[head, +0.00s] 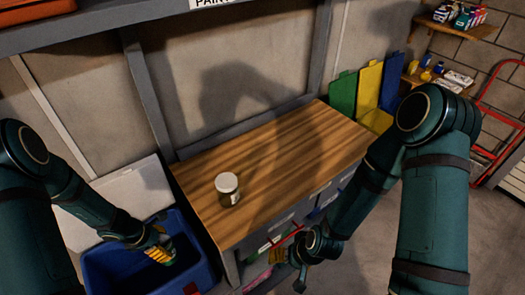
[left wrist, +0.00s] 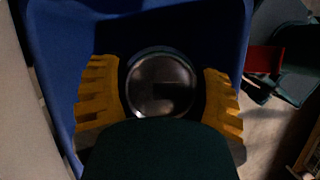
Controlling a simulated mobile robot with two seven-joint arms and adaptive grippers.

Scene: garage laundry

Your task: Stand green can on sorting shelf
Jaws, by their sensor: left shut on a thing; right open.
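My left gripper (head: 160,250) reaches down into the blue bin (head: 105,262) at the lower left. In the left wrist view its yellow fingers stand on either side of a round, shiny metal can top (left wrist: 162,84). It is shut on this can, whose side is mostly hidden, so its green colour is not clear. A wood-topped shelf unit (head: 280,150) stands right of the bin. My right gripper (head: 287,258) is open and empty in front of the unit's front edge.
A jar with a white lid (head: 228,188) stands on the left part of the wooden top. The rest of the top is clear. Green, yellow and blue panels (head: 370,88) stand behind its right end. A red-framed cart (head: 490,110) is at far right.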

